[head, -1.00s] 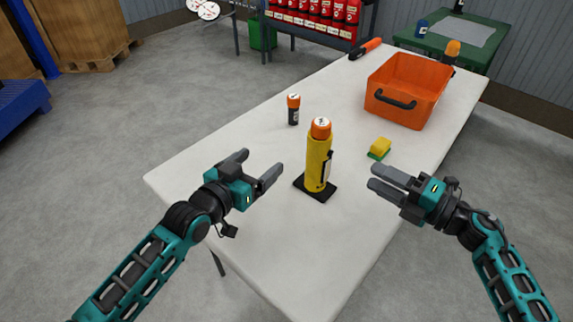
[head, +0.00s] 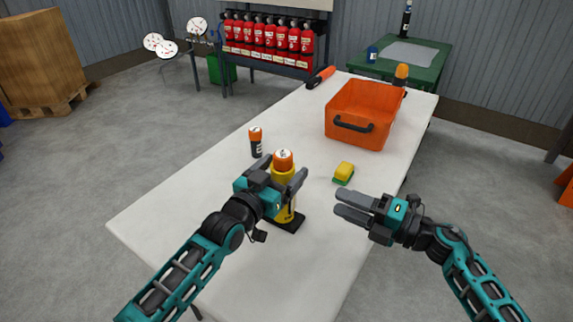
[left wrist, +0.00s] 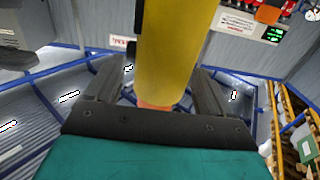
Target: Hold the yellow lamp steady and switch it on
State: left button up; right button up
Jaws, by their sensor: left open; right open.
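The yellow lamp (head: 285,205) stands upright on a black square base (head: 291,222) on the white table, with an orange cap (head: 283,160) on top. My left gripper (head: 283,178) is open with its fingers on either side of the lamp's upper body, partly hiding it. In the left wrist view the yellow body (left wrist: 167,50) lies between the two open fingers (left wrist: 158,95); I cannot tell whether they touch it. My right gripper (head: 343,205) is open and empty, to the right of the lamp and apart from it. The lamp's switch cannot be made out.
Red extinguishers (head: 268,36) and a green table (head: 412,58) stand behind. The near table is clear.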

pick_arm(q)
jog(key=shift+x, duration=1.2)
jog(key=c, duration=1.5)
jog(key=o, duration=1.6)
